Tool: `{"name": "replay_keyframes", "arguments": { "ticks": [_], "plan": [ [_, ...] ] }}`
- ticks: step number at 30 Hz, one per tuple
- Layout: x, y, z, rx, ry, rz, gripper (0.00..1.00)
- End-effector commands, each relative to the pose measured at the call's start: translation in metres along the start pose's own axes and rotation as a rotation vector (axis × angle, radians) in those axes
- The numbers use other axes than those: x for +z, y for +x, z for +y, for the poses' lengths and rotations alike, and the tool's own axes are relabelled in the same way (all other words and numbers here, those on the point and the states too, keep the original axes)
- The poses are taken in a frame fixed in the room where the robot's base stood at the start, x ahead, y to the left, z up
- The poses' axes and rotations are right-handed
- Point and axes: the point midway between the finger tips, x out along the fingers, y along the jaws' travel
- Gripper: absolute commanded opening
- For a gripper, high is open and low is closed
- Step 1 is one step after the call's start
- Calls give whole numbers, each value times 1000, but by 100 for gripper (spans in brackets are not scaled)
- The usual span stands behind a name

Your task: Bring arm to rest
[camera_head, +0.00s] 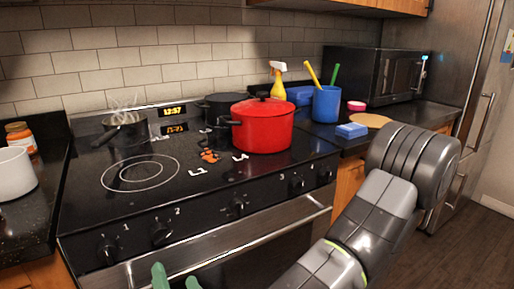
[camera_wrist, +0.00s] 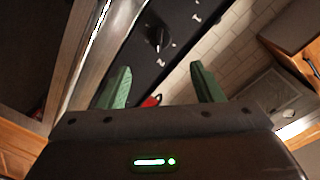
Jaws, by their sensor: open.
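My grey arm (camera_head: 378,215) comes in at the lower right of the head view, in front of the stove. My gripper (camera_head: 176,277) shows only as two green fingertips at the bottom edge, in front of the oven. In the wrist view, the green fingers of my gripper (camera_wrist: 160,78) stand wide apart with nothing between them held. The gripper body is cut off in the head view.
The black stove (camera_head: 205,195) carries a red pot (camera_head: 262,128), a steaming small pan (camera_head: 125,132) and a dark pot behind. A white pot (camera_head: 14,174) stands left. A blue cup (camera_head: 326,105), blue sponge (camera_head: 351,131) and microwave (camera_head: 375,78) are right. Floor (camera_head: 470,250) is clear.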

Motion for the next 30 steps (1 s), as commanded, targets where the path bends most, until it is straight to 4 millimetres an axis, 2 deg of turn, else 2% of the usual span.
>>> {"name": "replay_keyframes", "arguments": {
  "ticks": [30],
  "plan": [
    [-2,28,-1,-6,-2,10,60]
  ]
}}
